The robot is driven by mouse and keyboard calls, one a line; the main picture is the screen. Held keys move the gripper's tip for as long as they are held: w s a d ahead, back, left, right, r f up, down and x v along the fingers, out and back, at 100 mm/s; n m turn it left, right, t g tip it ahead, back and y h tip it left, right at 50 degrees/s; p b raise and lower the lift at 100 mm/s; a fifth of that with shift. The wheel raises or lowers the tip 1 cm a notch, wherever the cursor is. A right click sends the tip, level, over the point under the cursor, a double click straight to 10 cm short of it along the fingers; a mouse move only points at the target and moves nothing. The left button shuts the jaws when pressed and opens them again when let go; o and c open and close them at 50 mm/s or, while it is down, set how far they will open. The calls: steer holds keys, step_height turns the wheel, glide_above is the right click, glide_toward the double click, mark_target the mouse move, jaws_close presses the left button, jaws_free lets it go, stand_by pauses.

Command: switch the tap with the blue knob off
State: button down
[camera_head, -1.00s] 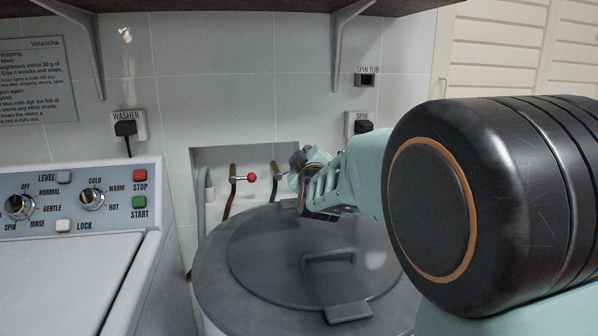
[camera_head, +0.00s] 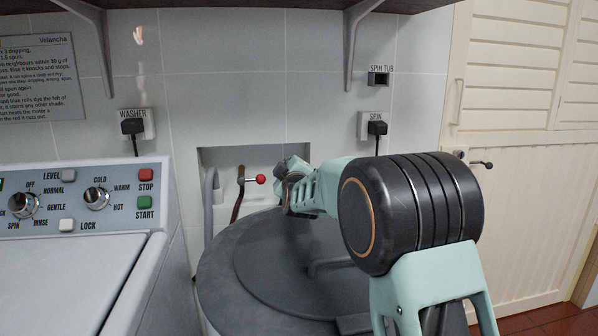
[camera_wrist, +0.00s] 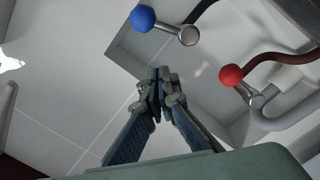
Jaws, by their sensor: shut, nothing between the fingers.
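The blue knob (camera_wrist: 143,18) shows at the top of the wrist view, on a metal lever joined to a tap (camera_wrist: 188,35). In the head view my arm and gripper hide the blue knob. The red knob (camera_head: 261,179) of the other tap sticks out in the wall recess, and it also shows in the wrist view (camera_wrist: 231,75). My gripper (camera_wrist: 158,76) is shut and empty. In the wrist view its tips lie below the blue knob and left of the red one, apart from both in the picture. In the head view my gripper (camera_head: 291,172) is just right of the red knob.
The grey spin tub lid (camera_head: 270,262) lies below my arm. The washer panel (camera_head: 80,200) is on the left. Shelf brackets (camera_head: 352,45) hang above. The spin plug (camera_head: 377,127) and its cord are on the wall behind my arm.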

steer(key=shift+w+d+f+b, duration=0.3)
steer(key=shift+w+d+f, duration=0.15)
steer(key=shift+d+f, duration=0.25)
steer(key=shift+w+d+f+b, duration=0.25)
steer(key=shift+w+d+f, duration=0.2)
steer(key=shift+d, duration=0.35)
steer(key=shift+f, duration=0.1)
steer(key=f+b, duration=0.1)
steer(key=b, duration=0.1)
steer(key=shift+w+d+f+b, duration=0.1)
steer(key=shift+d+b, duration=0.25)
steer(key=shift+d, duration=0.25)
